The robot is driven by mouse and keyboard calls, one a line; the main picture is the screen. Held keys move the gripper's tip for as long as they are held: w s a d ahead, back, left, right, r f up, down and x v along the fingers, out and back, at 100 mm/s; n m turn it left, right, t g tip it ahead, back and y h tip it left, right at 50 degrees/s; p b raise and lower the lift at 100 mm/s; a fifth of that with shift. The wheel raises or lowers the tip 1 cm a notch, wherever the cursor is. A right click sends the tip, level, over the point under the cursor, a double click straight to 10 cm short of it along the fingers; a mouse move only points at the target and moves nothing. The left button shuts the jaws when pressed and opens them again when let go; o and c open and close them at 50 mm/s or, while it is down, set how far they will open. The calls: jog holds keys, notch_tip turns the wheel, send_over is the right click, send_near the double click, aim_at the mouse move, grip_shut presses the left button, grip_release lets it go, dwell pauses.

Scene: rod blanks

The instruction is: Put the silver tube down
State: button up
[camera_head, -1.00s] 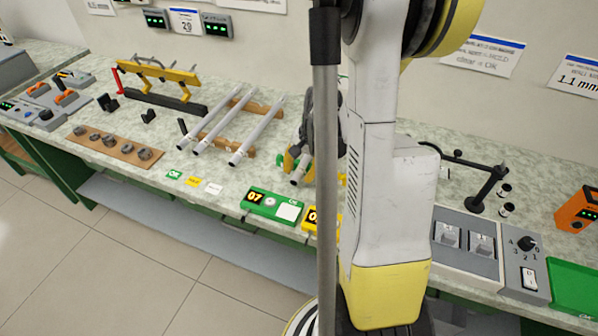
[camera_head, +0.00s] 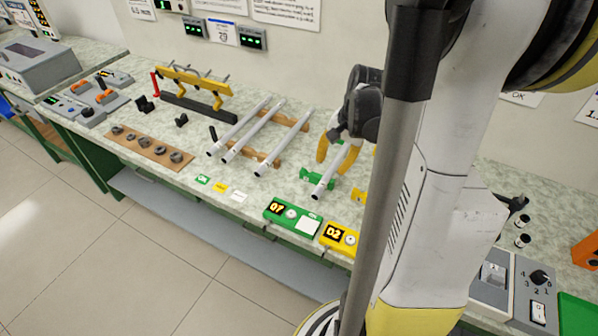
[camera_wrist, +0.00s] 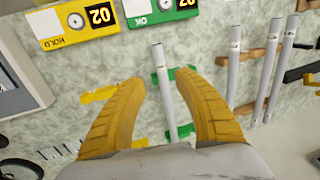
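The silver tube (camera_head: 326,183) lies at a slant across the green rests (camera_head: 310,178) on the bench, below my gripper. In the wrist view the tube (camera_wrist: 164,85) runs between my fingers and over the green rests (camera_wrist: 186,73). My gripper (camera_head: 337,158) has its two yellow fingers spread. In the wrist view the gripper (camera_wrist: 162,78) shows a gap on each side of the tube, so it is open. The tube's far end is hidden behind my gripper in the head view and by the gripper body in the wrist view.
Three similar tubes (camera_head: 270,155) lie on a wooden rack to the left. Yellow rests (camera_wrist: 100,94) stand beside the green ones.

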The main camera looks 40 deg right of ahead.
jog(key=s+a+r+n+t, duration=0.1)
jog(key=a+r+n, duration=0.2)
jog(key=a, duration=0.5)
jog(key=s+a+r+n+t, duration=0.1)
jog(key=a+r+n, duration=0.3)
jog(key=a, duration=0.5)
jog(key=s+a+r+n+t+h, duration=0.1)
jog(key=a+r+n, duration=0.3)
jog(key=a, duration=0.5)
jog(key=shift+a+r+n+t, duration=0.25)
jog(key=shift+n+t, duration=0.65)
jog(key=shift+n, duration=0.3)
